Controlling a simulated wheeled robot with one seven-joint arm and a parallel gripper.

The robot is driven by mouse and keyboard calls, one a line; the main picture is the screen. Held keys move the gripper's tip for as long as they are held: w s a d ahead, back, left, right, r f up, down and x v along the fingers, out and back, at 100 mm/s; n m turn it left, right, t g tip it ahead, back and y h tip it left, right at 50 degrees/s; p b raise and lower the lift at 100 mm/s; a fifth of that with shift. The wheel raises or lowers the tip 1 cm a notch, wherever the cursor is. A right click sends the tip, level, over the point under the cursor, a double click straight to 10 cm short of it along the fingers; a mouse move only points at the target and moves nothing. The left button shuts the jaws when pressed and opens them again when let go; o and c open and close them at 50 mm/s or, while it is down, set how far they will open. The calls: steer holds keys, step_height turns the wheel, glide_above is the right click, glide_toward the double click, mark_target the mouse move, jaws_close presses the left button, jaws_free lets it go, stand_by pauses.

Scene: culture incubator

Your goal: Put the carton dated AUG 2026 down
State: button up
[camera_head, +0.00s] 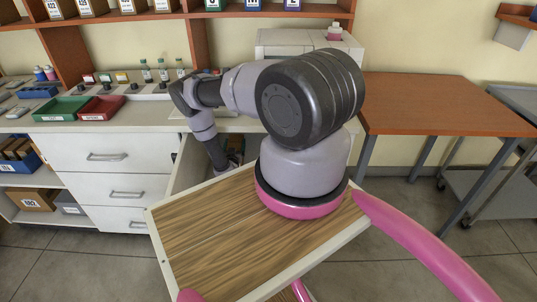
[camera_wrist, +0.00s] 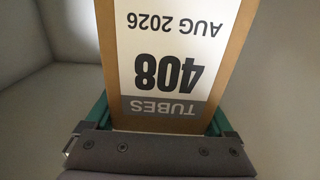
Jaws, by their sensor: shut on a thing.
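The carton (camera_wrist: 172,65) is brown with a white label that reads AUG 2026, 408 and TUBES, upside down in the wrist view. My gripper (camera_wrist: 158,118) is shut on it, one teal finger at each side. Pale grey surfaces surround the carton, like the inside of a drawer. Whether its base touches anything is hidden. In the head view my gripper (camera_head: 232,163) is low at an open drawer (camera_head: 186,163) of the white cabinet, mostly behind my arm. The carton cannot be made out there.
The white bench holds a green tray (camera_head: 60,108), a red tray (camera_head: 101,108) and several bottles. Cartons stand on the shelf above and in the lower left unit, one a brown carton (camera_head: 37,200). An orange-topped table (camera_head: 440,105) at right is bare.

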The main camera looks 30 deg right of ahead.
steer(key=f, duration=0.5)
steer(key=shift+w+d+f, duration=0.15)
steer(key=shift+w+d, duration=0.05)
steer(key=shift+d, duration=0.05)
steer(key=shift+f, duration=2.35)
steer(key=o, duration=1.5)
steer(key=shift+a, duration=0.1)
steer(key=v, duration=1.2)
